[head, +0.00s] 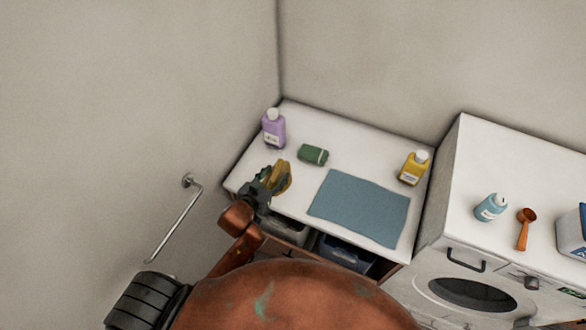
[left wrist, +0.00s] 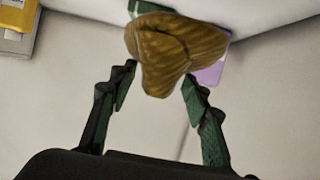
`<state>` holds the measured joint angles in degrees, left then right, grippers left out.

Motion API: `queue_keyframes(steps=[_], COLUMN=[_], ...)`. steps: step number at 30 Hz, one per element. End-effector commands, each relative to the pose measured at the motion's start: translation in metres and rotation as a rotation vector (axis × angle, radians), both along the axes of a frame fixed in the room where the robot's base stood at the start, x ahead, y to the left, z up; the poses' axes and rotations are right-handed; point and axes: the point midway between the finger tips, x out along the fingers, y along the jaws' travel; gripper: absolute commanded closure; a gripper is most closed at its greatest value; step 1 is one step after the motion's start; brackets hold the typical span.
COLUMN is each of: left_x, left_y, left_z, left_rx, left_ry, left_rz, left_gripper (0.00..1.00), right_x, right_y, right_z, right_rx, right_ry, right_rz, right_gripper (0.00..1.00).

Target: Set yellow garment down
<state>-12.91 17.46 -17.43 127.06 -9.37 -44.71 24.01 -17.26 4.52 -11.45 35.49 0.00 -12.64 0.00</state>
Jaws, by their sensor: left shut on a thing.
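The yellow garment (head: 282,176) is a small mustard-coloured bundle at the left end of the white counter (head: 345,158). My left gripper (head: 266,184) is shut on it. In the left wrist view the bundled garment (left wrist: 162,50) sits between and beyond the dark green fingers of the left gripper (left wrist: 158,82). I cannot tell whether the garment touches the counter. A flat blue mat (head: 360,207) lies on the counter to the right of the garment. My right gripper is not in view.
A purple bottle (head: 274,130) and a folded green cloth (head: 313,154) are behind the garment. A yellow bottle (head: 412,170) stands at the counter's right. Bins (head: 345,252) sit below. A washer (head: 470,265) adjoins, with a blue bottle (head: 490,208) and orange scoop (head: 525,228) on top.

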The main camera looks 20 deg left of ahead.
Motion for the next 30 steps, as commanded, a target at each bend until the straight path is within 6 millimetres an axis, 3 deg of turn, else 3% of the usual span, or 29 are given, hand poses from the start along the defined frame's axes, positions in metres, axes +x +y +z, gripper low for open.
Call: queue_keyframes(steps=[5, 14, 18, 30], left_x=[0.013, 0.053, 0.065, 0.079], left_y=[0.020, 0.078, 0.094, 0.115], left_z=[-0.009, -0.039, -0.068, -0.106], left_rx=[0.006, 0.005, 0.002, -0.001], left_ry=[0.000, 0.000, 0.002, 0.001], left_rz=[0.002, 0.002, 0.002, 0.002], left_gripper=[0.82, 0.82, 0.82, 0.82], right_x=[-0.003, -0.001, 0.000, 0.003], right_y=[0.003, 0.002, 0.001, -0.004], right_z=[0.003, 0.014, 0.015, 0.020], right_rx=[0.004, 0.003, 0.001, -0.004], right_ry=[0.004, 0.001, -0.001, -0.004], right_rz=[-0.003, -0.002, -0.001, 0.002], right_gripper=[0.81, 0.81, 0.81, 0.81])
